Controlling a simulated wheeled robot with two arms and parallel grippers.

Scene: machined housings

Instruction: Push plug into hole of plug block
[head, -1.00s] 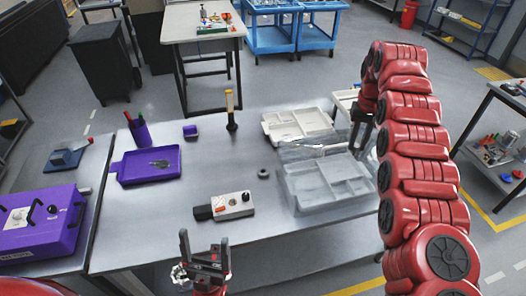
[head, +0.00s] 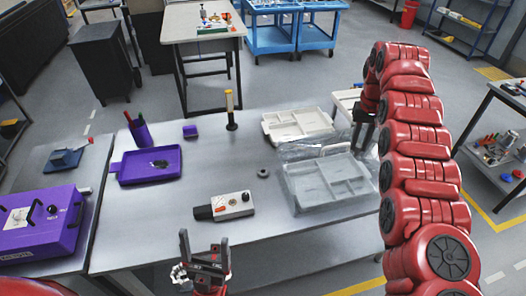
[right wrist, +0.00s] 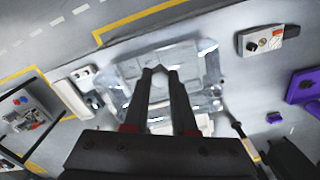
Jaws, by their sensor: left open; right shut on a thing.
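The likely plug block is a light grey box (head: 235,205) with a black end, an orange-red spot and a dark knob, lying on the front middle of the table. It also shows at top right in the right wrist view (right wrist: 266,41). My left gripper (head: 204,240) is open and empty, in front of the table's near edge below the block. My right gripper (head: 362,140) is at the table's right side, well away from the block.
A grey tray in clear wrap (head: 328,184) and a white tray (head: 297,122) fill the table's right. The table's middle is mostly clear.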

